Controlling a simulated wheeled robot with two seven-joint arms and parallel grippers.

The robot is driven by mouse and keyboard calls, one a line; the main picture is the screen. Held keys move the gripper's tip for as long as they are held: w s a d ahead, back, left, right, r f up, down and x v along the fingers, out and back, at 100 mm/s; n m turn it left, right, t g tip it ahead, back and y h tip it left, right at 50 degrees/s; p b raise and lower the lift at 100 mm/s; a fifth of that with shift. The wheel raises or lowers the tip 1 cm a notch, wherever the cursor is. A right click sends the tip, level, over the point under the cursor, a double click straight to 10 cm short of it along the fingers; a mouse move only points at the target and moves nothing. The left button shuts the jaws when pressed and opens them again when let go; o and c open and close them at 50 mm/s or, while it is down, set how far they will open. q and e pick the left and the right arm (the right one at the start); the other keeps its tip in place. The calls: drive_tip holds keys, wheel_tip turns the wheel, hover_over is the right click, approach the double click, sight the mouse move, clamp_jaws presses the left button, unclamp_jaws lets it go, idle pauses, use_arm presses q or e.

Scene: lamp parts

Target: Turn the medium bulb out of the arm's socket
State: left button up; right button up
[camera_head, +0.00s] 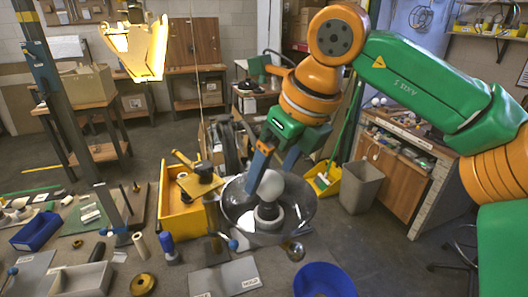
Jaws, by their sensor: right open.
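A white round bulb (270,186) stands upright above a dark socket-like base (267,213), inside or in front of a large grey bowl-shaped part (304,207). I cannot tell whether this is the medium bulb or how its neck sits in the base. My right gripper (272,168) comes down from above with its blue fingers apart. The fingers are at the top of the bulb, one on the left and one behind or to the right. I cannot tell whether they touch the glass. My left gripper is not in view.
A yellow bin (183,222) stands left of the bowl. A blue bowl (324,281) is at the front. A grey waste bin (361,188) and a wooden cabinet (398,170) are at the right. Small parts and trays crowd the left. A yellow shade (143,48) hangs at upper left.

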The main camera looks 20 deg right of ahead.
sight(263, 197)
drive_tip(key=shift+s, duration=0.15)
drive_tip(key=x, duration=0.3)
drive_tip(key=p+x, duration=0.1)
drive_tip(key=x, duration=0.2)
drive_tip(key=shift+s+f, duration=0.1)
drive_tip(key=shift+s, duration=0.1)
drive_tip(key=shift+w+a+f, duration=0.1)
drive_tip(key=shift+w+f, duration=0.1)
drive_tip(key=shift+f, duration=0.05)
drive_tip(key=shift+s+r, duration=0.1)
drive_tip(key=shift+s, duration=0.1)
drive_tip(key=shift+c, duration=1.4)
drive_tip(key=c, duration=0.9)
drive_tip(key=shift+r+n+y+p, duration=0.15)
drive_tip(key=shift+n+y+p, duration=0.15)
drive_tip(key=shift+n+p, duration=0.35)
drive_tip(key=shift+c, duration=0.2)
drive_tip(key=n+p, duration=0.1)
drive_tip(key=n, duration=0.1)
drive_tip(key=n+g+y+p, duration=0.1)
drive_tip(key=n+p, duration=0.1)
drive_tip(key=shift+s+a+n, duration=0.15)
drive_tip(key=shift+n, duration=0.2)
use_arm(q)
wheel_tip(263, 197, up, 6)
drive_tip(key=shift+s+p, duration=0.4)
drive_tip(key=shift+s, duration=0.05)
use_arm(e)
drive_tip(key=shift+n+g, duration=0.3)
drive_tip(key=shift+n, duration=0.1)
